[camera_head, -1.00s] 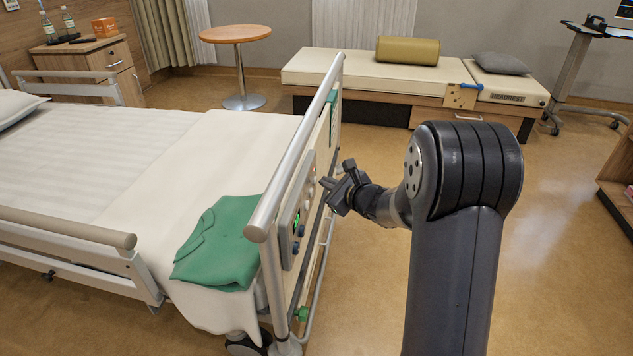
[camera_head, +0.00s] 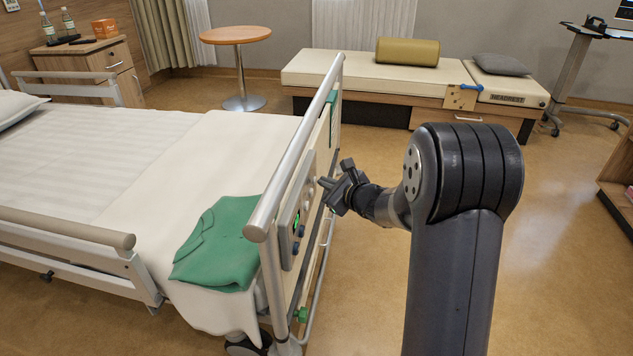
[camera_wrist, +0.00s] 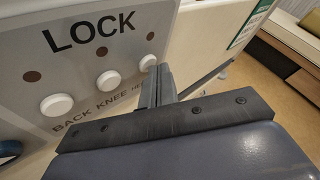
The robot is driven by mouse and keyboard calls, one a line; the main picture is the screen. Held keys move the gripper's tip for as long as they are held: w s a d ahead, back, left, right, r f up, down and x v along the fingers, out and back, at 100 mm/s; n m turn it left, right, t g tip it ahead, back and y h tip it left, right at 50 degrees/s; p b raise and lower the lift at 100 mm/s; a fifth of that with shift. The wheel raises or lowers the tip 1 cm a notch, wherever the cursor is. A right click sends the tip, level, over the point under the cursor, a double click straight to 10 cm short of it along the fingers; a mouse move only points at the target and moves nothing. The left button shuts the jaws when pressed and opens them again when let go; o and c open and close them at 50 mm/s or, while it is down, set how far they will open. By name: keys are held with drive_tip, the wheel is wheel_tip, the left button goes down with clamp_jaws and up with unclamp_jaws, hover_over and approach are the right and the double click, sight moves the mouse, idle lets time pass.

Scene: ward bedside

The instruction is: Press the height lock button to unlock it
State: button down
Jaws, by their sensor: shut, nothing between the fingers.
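The bed's control panel (camera_head: 307,180) is on the outer face of the footboard. In the wrist view its LOCK section (camera_wrist: 80,35) has three round white buttons in a row. The height lock button (camera_wrist: 148,62) is the right one; its label shows only as "HE", the rest hidden behind my gripper. A dark reddish dot (camera_wrist: 150,36) is above it. My gripper (camera_wrist: 160,73) is shut and empty, its fingertips right at the lower right edge of this button. Whether they touch it I cannot tell. In the head view my gripper (camera_head: 323,183) points at the panel.
The knee button (camera_wrist: 109,80) and back button (camera_wrist: 57,104) are close by on the left. The footboard's rail (camera_head: 290,150) runs above the panel. A green cloth (camera_head: 218,243) lies on the bed. The floor right of the footboard is clear.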

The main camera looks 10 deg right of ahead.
drive_tip(key=shift+s+d, duration=0.25)
drive_tip(key=shift+d, duration=0.4)
drive_tip(key=shift+d, duration=0.1)
drive_tip(key=shift+s+d, duration=0.25)
drive_tip(key=shift+d, duration=0.5)
drive_tip(key=shift+s+d, duration=0.25)
drive_tip(key=shift+d, duration=0.55)
drive_tip(key=shift+s+d, duration=0.25)
drive_tip(key=shift+d, duration=0.5)
drive_tip(key=s+d+r+p, duration=0.2)
drive_tip(key=d, duration=0.5)
drive_tip(key=shift+s+d, duration=0.25)
drive_tip(key=shift+d, duration=0.05)
drive_tip(key=shift+a, duration=0.1)
drive_tip(key=w+a+f+b, duration=0.2)
drive_tip(key=a, duration=0.6)
drive_tip(key=shift+w, duration=0.35)
